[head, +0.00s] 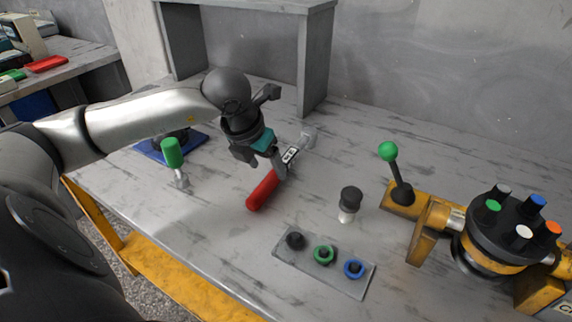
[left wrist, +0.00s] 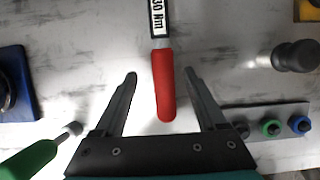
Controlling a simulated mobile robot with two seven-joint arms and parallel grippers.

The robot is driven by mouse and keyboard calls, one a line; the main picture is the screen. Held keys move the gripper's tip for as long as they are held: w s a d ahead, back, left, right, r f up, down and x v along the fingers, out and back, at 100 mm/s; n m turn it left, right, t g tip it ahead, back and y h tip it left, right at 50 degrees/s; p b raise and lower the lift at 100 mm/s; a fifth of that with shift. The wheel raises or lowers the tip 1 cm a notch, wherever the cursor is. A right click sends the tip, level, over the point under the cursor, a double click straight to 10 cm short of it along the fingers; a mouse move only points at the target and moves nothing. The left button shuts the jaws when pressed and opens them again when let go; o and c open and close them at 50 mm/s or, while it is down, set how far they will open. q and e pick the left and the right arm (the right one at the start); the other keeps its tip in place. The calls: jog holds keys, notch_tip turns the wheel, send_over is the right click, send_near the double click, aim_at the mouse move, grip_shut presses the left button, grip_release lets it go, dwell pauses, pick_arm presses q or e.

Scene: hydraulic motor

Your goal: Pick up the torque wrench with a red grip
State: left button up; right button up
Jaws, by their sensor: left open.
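The torque wrench with a red grip (head: 263,190) lies on the grey table, its labelled shaft and head pointing to the back. In the left wrist view its red grip (left wrist: 163,85) lies between the two fingers, with bare table showing on both sides. A label reading "30 Nm" shows on its shaft. My left gripper (head: 278,168) is open above the wrench, near where the grip meets the shaft, and partly covers it. In the left wrist view the left gripper's fingers (left wrist: 160,75) are spread and do not visibly touch the grip. My right gripper is not in view.
A black-topped knob (head: 350,198) and a plate with rings (head: 343,283) are to the right. The yellow motor fixture (head: 432,222) with a green-ball lever is at far right. A grey shelf (head: 315,70) stands behind.

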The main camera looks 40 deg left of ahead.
aim_at(272, 174)
pick_arm(q)
jog(key=x, duration=0.1)
jog(key=b+x, duration=0.1)
jog(key=x, duration=0.1)
jog(key=shift+w+d+f, duration=0.1)
jog(key=shift+d+f, duration=0.15)
jog(key=shift+w+f, duration=0.25)
jog(key=shift+f, duration=0.25)
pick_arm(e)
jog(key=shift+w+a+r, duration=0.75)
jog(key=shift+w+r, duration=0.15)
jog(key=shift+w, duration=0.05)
pick_arm(q)
grip_shut()
jog(key=shift+r, duration=0.1)
